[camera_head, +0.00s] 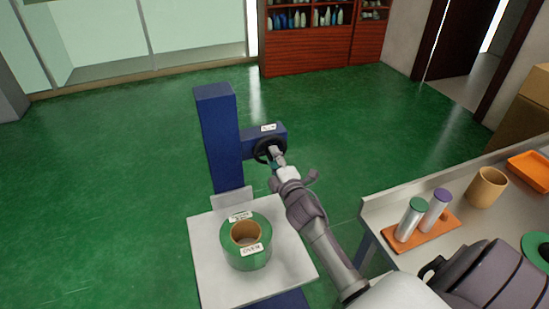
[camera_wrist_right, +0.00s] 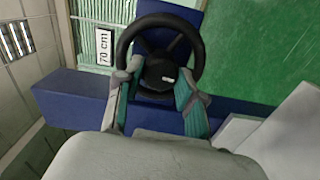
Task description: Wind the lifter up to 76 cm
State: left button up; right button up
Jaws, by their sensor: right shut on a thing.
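The lifter has a blue column (camera_head: 218,135) and a pale platform (camera_head: 212,270) low at its front. A green roll (camera_head: 268,232) with a brown core lies on the platform. A black handwheel (camera_head: 262,149) sits on a blue side arm of the lifter; it fills the upper middle of the right wrist view (camera_wrist_right: 198,48). My right gripper (camera_head: 277,166) is shut on the handwheel, its fingers (camera_wrist_right: 157,92) at either side of the hub and over the lower rim. A white label (camera_wrist_right: 104,47) beside the wheel reads 70 cm. My left gripper is out of view.
A grey table (camera_head: 385,205) at the right holds two capped cylinders on an orange tray (camera_head: 425,232), a brown roll (camera_head: 487,187) and another orange tray (camera_head: 530,170). A red-brown shelf (camera_head: 325,57) stands at the back. The green floor left of the lifter is clear.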

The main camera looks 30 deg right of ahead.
jog(key=n+p, duration=0.4)
jog(key=n, duration=1.5)
jog(key=shift+f, duration=0.15)
dwell(3.0)
